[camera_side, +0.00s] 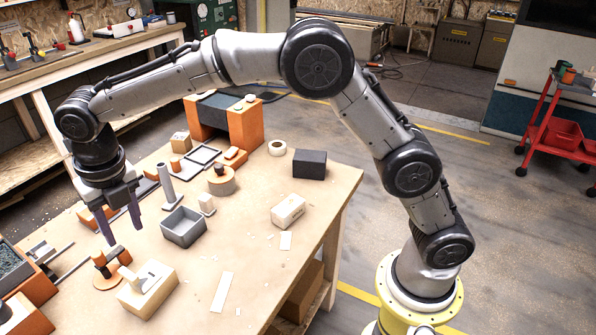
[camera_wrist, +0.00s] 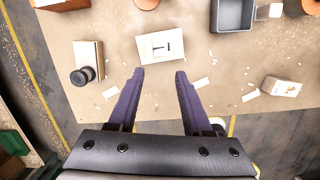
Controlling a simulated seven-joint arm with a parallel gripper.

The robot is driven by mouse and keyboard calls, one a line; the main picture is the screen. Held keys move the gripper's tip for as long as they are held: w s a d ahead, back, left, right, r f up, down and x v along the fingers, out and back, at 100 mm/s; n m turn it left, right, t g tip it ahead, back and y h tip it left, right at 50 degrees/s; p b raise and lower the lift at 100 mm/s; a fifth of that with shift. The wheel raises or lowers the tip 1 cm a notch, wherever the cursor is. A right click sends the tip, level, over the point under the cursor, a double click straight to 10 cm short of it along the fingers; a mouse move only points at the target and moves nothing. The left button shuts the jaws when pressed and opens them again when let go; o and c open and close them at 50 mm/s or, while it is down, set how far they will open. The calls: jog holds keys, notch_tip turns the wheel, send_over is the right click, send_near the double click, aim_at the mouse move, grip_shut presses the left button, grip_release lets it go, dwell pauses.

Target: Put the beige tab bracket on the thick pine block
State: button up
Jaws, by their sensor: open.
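The thick pine block (camera_side: 160,297) lies on the bench's near left part and shows near the top centre of the wrist view (camera_wrist: 145,55). A small pale piece with an upright tab (camera_side: 137,281) sits on its top and looks like the beige tab bracket; its exact seating is unclear. Another small pale upright piece (camera_side: 206,204) stands beside the grey bin. My gripper (camera_side: 120,228) is open and empty, above the bench. In the wrist view its jaws (camera_wrist: 154,75) are spread, with nothing between them and the block beyond their tips.
The open grey bin (camera_side: 183,228) stands mid-bench. A pale labelled box (camera_side: 288,211) and a black block (camera_side: 310,164) stand to the right. Flat pale strips (camera_side: 222,292) lie on fairly clear bench at the front right.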

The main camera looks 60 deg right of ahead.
jog(key=s+d+r+m+t, duration=0.1)
jog(key=s+d+r+m, duration=0.45)
jog(key=d+m, duration=0.25)
jog(key=s+d+r+m+t, duration=0.1)
jog(key=s+d+r+m, duration=0.45)
jog(key=d+m, duration=0.2)
jog(key=s+d+f+m, duration=0.2)
jog(key=s+d+m, duration=0.1)
jog(key=s+m, duration=0.3)
jog(key=s+d+f+m+t, duration=0.1)
jog(key=s+d+m, duration=0.3)
jog(key=s+m, duration=0.2)
jog(key=s+d+f+m, duration=0.2)
jog(key=s+d+m, duration=0.1)
jog(key=s+m, duration=0.3)
jog(key=shift+s+d+f+t, duration=0.2)
jog(key=shift+s+f+t, duration=0.15)
jog(key=shift+s, duration=0.7)
